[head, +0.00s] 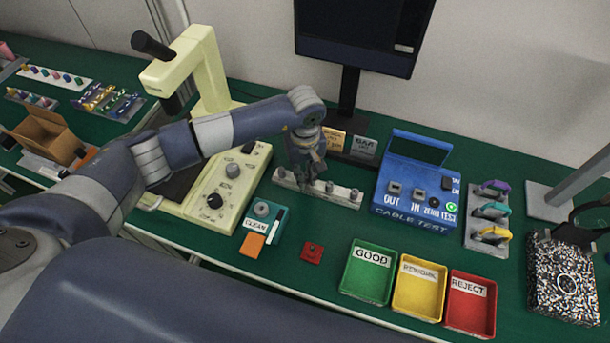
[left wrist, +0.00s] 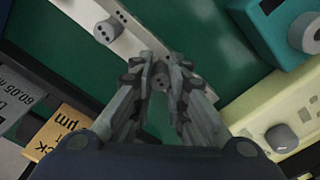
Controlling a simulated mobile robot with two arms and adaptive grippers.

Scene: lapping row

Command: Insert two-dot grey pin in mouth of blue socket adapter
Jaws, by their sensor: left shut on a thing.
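My left gripper (head: 310,178) is over the pale strip (head: 345,196) in the middle of the bench. In the left wrist view its fingers (left wrist: 163,85) are shut on a small grey pin (left wrist: 160,72), whose end face shows small dark dots. The held pin is close to the strip; I cannot tell whether it is still seated. Another grey pin (left wrist: 106,31) with several dots stands on the strip. I cannot pick out the blue socket adapter for sure; small coloured pieces (head: 55,76) sit on a white strip at far left. My right gripper is not in view.
A cream machine (head: 228,185) stands left of the strip, and a blue cable test box (head: 418,185) right of it. A teal CLEAN block (head: 263,228), a red block (head: 312,253) and the green GOOD tray (head: 347,276) lie in front. Bare green bench lies between them.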

